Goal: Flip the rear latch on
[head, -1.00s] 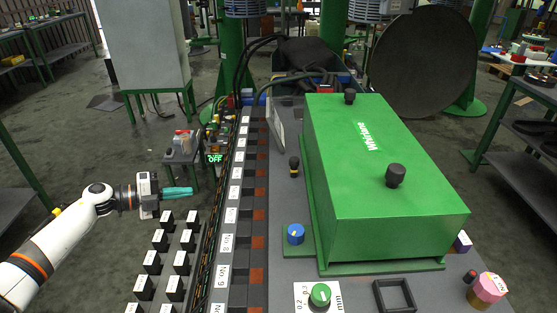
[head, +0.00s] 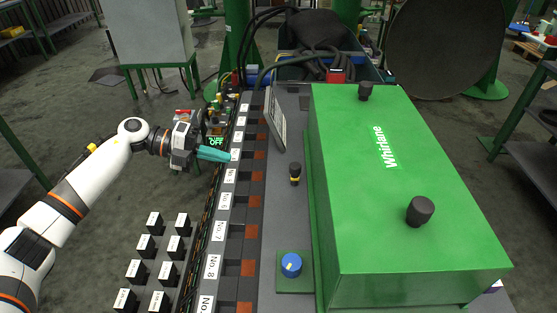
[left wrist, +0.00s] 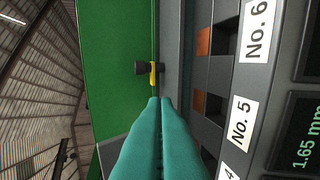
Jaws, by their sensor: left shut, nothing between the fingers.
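A small black-headed lever with a yellow band (head: 295,173), which looks like the latch, stands on the grey deck beside the green Whirlane housing (head: 400,190). It also shows in the left wrist view (left wrist: 142,68), just beyond my fingertips and apart from them, against the green housing side. My left gripper (head: 226,155) has teal fingers that are shut and empty. It hangs over the left edge of the numbered strip, left of the lever. In the left wrist view its fingers (left wrist: 160,101) point toward the lever. My right gripper is in no view.
A tilted screen panel (head: 276,120) stands behind the lever. A blue knob (head: 291,265) sits nearer on the deck. The numbered strip (head: 222,232) runs along the left, with several black blocks (head: 145,246) beside it. Two black knobs rise from the housing top.

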